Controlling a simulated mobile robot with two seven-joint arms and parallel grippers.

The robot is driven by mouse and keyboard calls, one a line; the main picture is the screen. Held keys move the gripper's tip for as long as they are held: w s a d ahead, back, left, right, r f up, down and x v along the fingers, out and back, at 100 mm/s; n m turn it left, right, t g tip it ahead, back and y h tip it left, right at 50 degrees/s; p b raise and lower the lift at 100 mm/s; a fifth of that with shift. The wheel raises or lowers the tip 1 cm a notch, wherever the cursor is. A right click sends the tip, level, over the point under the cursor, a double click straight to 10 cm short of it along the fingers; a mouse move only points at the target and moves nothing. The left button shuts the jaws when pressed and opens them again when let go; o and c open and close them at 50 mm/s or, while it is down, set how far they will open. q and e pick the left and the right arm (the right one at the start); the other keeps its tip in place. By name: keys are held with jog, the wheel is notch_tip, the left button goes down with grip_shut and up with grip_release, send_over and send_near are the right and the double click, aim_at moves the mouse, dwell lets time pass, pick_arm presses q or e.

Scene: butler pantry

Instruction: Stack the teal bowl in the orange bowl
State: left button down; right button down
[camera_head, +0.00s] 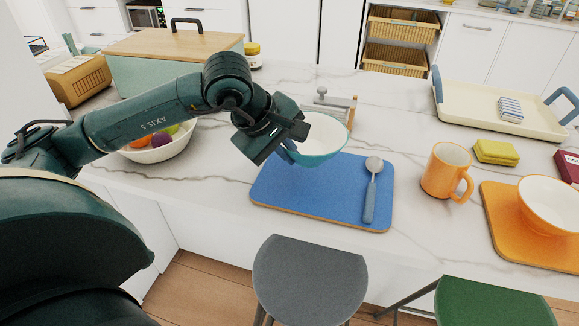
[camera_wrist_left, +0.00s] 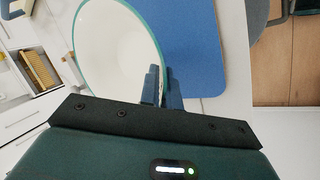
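The teal bowl (camera_head: 322,148), white inside, is upright or nearly so over the back of the blue mat (camera_head: 300,192). I cannot tell whether it touches the mat. My left gripper (camera_head: 288,153) is at the bowl's left rim. In the left wrist view its two fingers (camera_wrist_left: 163,90) are close together with the rim of the bowl (camera_wrist_left: 115,45) between them. The orange bowl (camera_head: 552,210), white inside, stands on the orange mat (camera_head: 510,235) at the right, cut by the picture edge. It looks empty. My right gripper is not in view.
A spoon (camera_head: 371,190) lies on the blue mat. An orange mug (camera_head: 446,171) and a yellow sponge (camera_head: 496,152) stand between the two mats. A cream tray (camera_head: 460,112) is behind. A fruit bowl (camera_head: 160,152) sits under my left arm. Stools stand in front.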

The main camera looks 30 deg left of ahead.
pick_arm(q)
notch_tip(320, 180, up, 5)
jog(key=shift+f, duration=0.1)
